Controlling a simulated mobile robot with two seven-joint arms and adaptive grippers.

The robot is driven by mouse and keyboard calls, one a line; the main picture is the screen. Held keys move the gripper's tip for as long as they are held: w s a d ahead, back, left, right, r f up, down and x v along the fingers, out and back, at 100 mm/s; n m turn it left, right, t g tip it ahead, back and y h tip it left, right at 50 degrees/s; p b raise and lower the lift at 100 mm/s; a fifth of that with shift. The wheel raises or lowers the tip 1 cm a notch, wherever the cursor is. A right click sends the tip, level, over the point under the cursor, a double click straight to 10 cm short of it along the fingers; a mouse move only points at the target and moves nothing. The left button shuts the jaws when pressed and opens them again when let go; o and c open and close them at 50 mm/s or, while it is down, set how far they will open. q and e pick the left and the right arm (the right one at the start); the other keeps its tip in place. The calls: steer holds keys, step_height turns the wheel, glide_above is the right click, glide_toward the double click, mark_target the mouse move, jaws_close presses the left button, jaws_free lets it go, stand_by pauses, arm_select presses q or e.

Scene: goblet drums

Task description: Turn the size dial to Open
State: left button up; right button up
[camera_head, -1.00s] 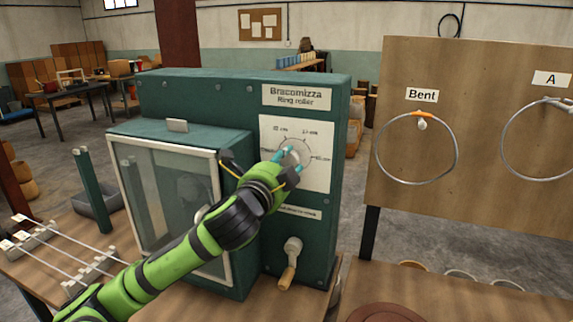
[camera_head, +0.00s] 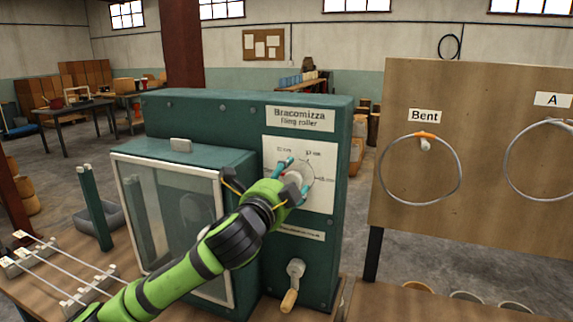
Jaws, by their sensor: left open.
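The size dial (camera_head: 294,179) is a pale round knob on a white scale plate (camera_head: 322,153) on the front of the green ring roller (camera_head: 237,108). Size marks in mm are printed around it; no Open mark is readable, and part of the plate is hidden by my gripper. My left gripper (camera_head: 295,180) is at the dial, its teal-tipped fingers open, one on the upper left and one on the lower right of the knob. I cannot tell whether they touch it. My right gripper is not in view.
A glazed guard door (camera_head: 168,215) is at the roller's left, and a crank handle (camera_head: 291,290) hangs below the dial. Metal rods (camera_head: 60,268) lie on the bench at left. A wooden board (camera_head: 465,140) with hanging rings stands at right.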

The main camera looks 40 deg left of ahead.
arm_select(q)
step_height(320, 180, up, 9)
steer(key=shift+a+r, duration=0.15)
steer(key=shift+r, duration=0.05)
stand_by(0.7)
